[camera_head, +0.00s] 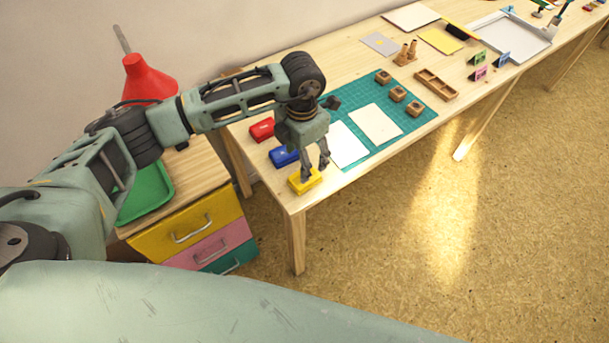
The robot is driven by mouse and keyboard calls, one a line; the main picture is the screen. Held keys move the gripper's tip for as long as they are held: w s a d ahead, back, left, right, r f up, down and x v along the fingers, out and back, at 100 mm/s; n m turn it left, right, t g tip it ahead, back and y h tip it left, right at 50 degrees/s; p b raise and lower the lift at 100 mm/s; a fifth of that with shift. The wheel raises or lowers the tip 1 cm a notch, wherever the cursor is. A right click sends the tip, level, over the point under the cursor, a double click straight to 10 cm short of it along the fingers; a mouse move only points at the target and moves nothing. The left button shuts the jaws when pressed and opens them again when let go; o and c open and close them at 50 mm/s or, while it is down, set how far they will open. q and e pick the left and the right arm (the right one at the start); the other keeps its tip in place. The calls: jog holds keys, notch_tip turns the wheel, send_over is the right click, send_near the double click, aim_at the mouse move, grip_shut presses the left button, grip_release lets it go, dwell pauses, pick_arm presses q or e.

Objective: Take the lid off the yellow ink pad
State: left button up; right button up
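The yellow ink pad (302,184) lies at the near left corner of the long wooden table. My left gripper (315,172) points down over it, with its fingers apart at the pad's right part. One finger overlaps the pad in the picture and the other is by its far right edge. I cannot tell whether they touch or grip the lid. The lid appears to be on the pad. My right gripper is out of view.
A blue ink pad (283,157) and a red one (262,130) stand behind the yellow one. A green mat (400,122) with two white sheets (376,124) lies to the right. Wooden stamps (398,94) stand on it. A drawer cabinet (190,225) is at left.

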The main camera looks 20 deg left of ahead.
pick_arm(q)
jog(key=f, duration=0.2)
jog(key=f+p, duration=0.2)
jog(key=f, duration=0.1)
jog(key=shift+s+d+f, duration=0.1)
jog(key=shift+d+f, duration=0.25)
jog(key=shift+d, duration=0.05)
jog(key=shift+f, duration=0.45)
jog(key=shift+c, duration=0.9)
jog(key=c, duration=0.7)
